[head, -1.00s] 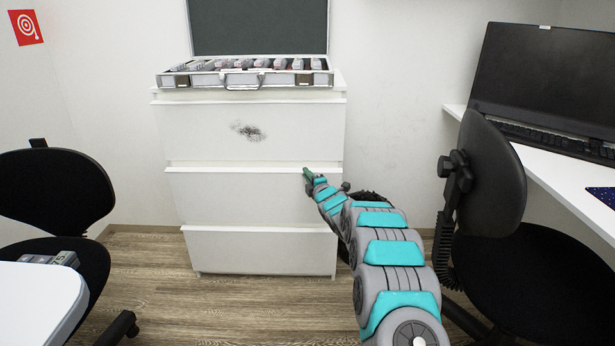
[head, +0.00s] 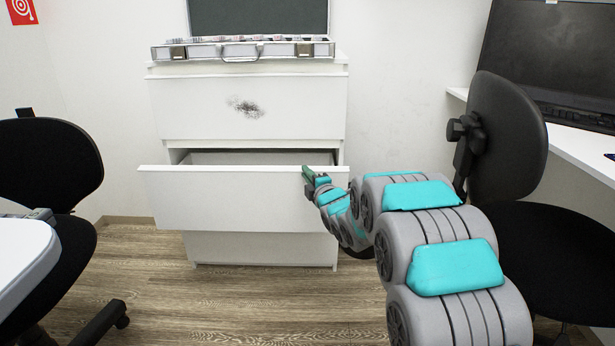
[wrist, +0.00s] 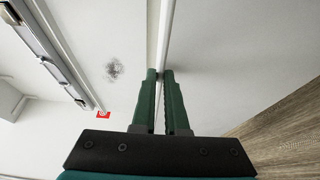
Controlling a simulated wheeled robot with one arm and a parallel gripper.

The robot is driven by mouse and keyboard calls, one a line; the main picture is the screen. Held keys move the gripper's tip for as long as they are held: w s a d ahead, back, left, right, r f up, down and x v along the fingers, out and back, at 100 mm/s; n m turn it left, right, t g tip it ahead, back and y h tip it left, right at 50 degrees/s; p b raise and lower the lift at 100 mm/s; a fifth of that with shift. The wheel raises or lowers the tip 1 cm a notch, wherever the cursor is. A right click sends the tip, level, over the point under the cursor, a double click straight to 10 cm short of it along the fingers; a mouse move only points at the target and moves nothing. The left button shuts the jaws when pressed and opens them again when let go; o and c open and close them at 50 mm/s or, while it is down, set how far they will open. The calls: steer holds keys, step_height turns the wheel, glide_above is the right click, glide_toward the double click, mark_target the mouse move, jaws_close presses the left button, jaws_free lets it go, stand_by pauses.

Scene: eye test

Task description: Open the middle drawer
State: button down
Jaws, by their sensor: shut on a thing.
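The white dresser has three drawers. In the head view the middle drawer (head: 240,200) stands partly pulled out, and a dark gap shows its inside behind the front panel. The top drawer (head: 250,108), with a dark smudge, and the bottom drawer (head: 262,249) are shut. My gripper (head: 307,174) is at the top edge of the middle drawer's front, near its right end. In the wrist view my gripper's green fingers (wrist: 160,75) are shut on that white edge (wrist: 165,35). The inside of the drawer is mostly hidden by its front.
An open silver case (head: 245,50) lies on the dresser. A black chair (head: 50,170) and a white table (head: 25,255) are at left. Another black chair (head: 508,135) and a desk with a laptop (head: 550,65) are at right. Wooden floor (head: 200,305) before the dresser is clear.

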steer(key=s+b, duration=0.2)
steer(key=s, duration=0.5)
steer(key=shift+s+a, duration=0.2)
steer(key=shift+s, duration=0.1)
steer(key=shift+f, duration=0.1)
steer(key=c, duration=0.9)
jaws_free()
steer(key=shift+c, duration=0.2)
steer(key=shift+s, duration=0.1)
steer(key=v, duration=0.7)
steer(key=shift+s, duration=0.3)
steer(key=shift+d, duration=0.15)
